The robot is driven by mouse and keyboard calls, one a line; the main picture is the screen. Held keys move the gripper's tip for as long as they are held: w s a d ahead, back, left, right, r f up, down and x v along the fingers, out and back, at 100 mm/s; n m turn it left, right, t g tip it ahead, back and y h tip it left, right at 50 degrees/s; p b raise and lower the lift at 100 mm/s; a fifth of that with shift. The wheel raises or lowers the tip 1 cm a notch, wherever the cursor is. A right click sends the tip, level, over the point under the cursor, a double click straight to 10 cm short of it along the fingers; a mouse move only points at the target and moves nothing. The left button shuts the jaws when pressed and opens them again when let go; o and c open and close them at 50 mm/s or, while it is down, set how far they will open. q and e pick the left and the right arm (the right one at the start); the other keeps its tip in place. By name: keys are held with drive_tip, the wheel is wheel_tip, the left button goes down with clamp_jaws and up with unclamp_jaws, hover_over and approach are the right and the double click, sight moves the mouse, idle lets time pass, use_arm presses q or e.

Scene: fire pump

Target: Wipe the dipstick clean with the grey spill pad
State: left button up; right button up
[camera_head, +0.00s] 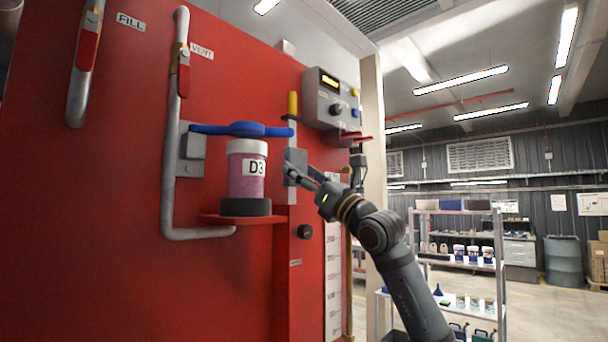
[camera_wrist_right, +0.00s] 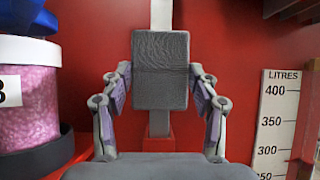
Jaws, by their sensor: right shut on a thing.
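The grey spill pad (camera_wrist_right: 160,70) is held upright between the fingertips of my right gripper (camera_wrist_right: 160,85). In the head view the pad (camera_head: 293,162) and the right gripper (camera_head: 310,178) are close to the red panel. The dipstick (camera_wrist_right: 161,14) is a pale upright strip behind the pad, showing above and below it. Its yellow handle (camera_head: 293,103) is at the top in the head view, and its lower end meets a red bracket. The pad hides its middle. I cannot tell whether the pad touches it. My left gripper is not in view.
A pink jar marked D3 (camera_head: 246,172) stands left of the pad on a red shelf (camera_head: 218,219), under a blue handle (camera_head: 240,129). A grey control box (camera_head: 331,100) is above right. A litres scale (camera_wrist_right: 278,122) is at right in the wrist view.

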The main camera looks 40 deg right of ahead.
drive_tip(key=shift+r+p, duration=2.65)
drive_tip(key=shift+r, duration=0.4)
drive_tip(key=shift+f, duration=0.1)
drive_tip(key=shift+s+f+b, duration=0.15)
drive_tip(key=shift+s+b, duration=0.25)
drive_tip(key=shift+b, duration=0.25)
drive_tip(key=shift+s, duration=0.35)
wheel_tip(320, 180, down, 8)
drive_tip(key=b, duration=0.8)
drive_tip(key=shift+w+r, duration=0.1)
drive_tip(key=shift+r, duration=0.25)
drive_tip(key=shift+w+r+p, duration=0.1)
drive_tip(key=shift+w+p, duration=0.55)
drive_tip(key=shift+w, duration=0.05)
